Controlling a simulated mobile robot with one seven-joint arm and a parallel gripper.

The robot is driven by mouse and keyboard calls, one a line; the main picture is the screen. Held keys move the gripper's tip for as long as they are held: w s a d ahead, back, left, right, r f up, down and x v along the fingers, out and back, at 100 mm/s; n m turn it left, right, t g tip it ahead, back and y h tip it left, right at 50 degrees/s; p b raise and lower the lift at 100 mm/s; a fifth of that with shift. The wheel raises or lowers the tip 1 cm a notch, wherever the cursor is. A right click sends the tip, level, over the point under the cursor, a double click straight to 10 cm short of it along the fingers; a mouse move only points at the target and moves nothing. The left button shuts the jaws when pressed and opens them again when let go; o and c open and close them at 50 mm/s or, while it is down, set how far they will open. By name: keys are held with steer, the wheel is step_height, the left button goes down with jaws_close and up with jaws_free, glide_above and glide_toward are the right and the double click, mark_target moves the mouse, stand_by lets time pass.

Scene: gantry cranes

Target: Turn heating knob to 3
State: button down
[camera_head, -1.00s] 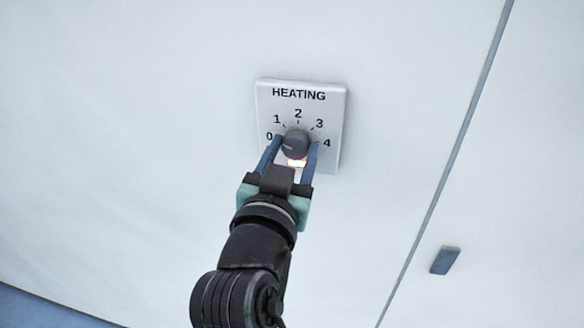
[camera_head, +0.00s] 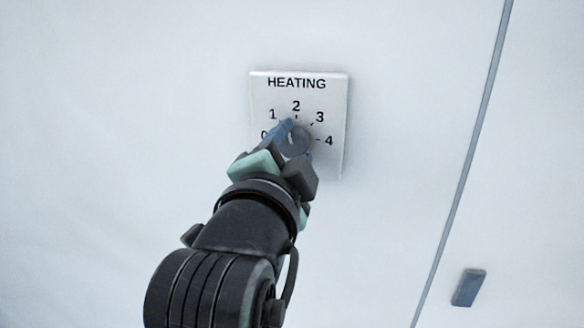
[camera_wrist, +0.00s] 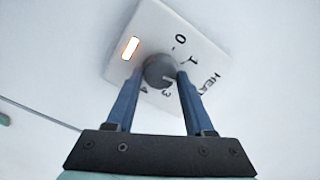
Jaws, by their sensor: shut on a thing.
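The heating panel (camera_head: 335,95) is a light square plate on the white wall, marked HEATING with numbers 0 to 4. Its round dark grey knob (camera_head: 296,142) sits at the middle; it also shows in the wrist view (camera_wrist: 158,69). My gripper (camera_wrist: 160,74) is shut on the knob, one blue finger on each side. In the wrist view a pale pointer line on the knob points right, toward the right finger, where the 2 seems hidden. The 3 and 4 show below the knob. In the head view my gripper (camera_head: 294,143) is rolled and partly covers the 0.
A lit orange-white indicator (camera_wrist: 131,48) shows on the panel in the wrist view. A grey handle (camera_head: 469,287) is at the lower right, beyond a dark seam (camera_head: 465,160) in the wall. The wall around the panel is clear.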

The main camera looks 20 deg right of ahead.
steer(key=m+b, duration=0.1)
steer(key=m, duration=0.1)
steer(key=m+b, duration=0.4)
steer(key=shift+f, duration=0.35)
steer(key=m+b, duration=0.3)
steer(key=m, duration=0.2)
steer(key=shift+m, duration=0.3)
steer(key=shift+c, duration=1.4)
jaws_free()
steer(key=shift+r, duration=0.1)
